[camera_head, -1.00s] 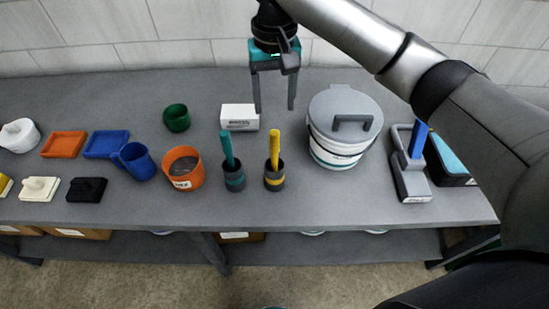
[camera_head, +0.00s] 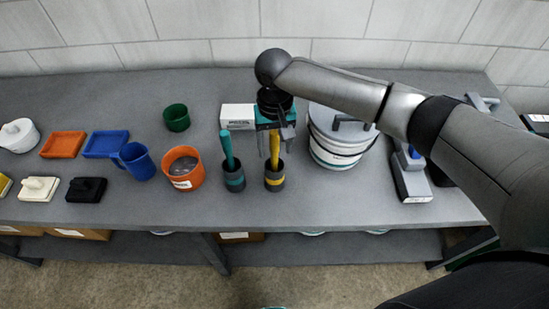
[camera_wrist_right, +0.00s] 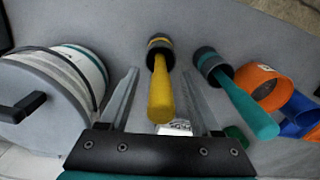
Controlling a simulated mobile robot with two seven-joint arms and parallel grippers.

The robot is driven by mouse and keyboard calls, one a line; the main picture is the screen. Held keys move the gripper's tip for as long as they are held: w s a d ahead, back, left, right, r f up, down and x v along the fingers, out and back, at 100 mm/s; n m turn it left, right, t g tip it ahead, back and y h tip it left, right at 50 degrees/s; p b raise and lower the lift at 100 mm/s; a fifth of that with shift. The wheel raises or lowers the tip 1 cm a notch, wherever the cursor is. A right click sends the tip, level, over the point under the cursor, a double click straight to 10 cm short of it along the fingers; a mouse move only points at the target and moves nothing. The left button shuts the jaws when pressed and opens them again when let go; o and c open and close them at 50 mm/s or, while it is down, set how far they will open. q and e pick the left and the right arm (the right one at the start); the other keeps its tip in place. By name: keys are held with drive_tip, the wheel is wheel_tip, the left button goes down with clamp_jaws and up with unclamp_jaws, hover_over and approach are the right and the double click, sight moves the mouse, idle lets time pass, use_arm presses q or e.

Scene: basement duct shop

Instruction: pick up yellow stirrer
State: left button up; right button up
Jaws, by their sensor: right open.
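The yellow stirrer (camera_head: 275,150) stands upright in a dark cup with a yellow band (camera_head: 275,181) on the bench. My right gripper (camera_head: 272,146) is open above the cup, its fingers pointing down around the stirrer's handle. In the right wrist view the yellow handle (camera_wrist_right: 161,95) lies between the two spread fingers, with gaps on both sides, and points toward the palm. A teal stirrer (camera_head: 227,150) stands in its own dark cup (camera_head: 235,182) just to the left. My left gripper does not show.
A lidded white bucket (camera_head: 335,152) stands close on the right. A white box (camera_head: 238,116) lies behind, and an orange cup (camera_head: 183,168), blue mug (camera_head: 137,160) and green cup (camera_head: 176,118) stand to the left. The bench front (camera_head: 310,205) is clear.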

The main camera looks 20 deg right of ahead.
drive_tip(key=shift+f, duration=0.1)
drive_tip(key=shift+c, duration=0.2)
clamp_jaws()
idle(0.4)
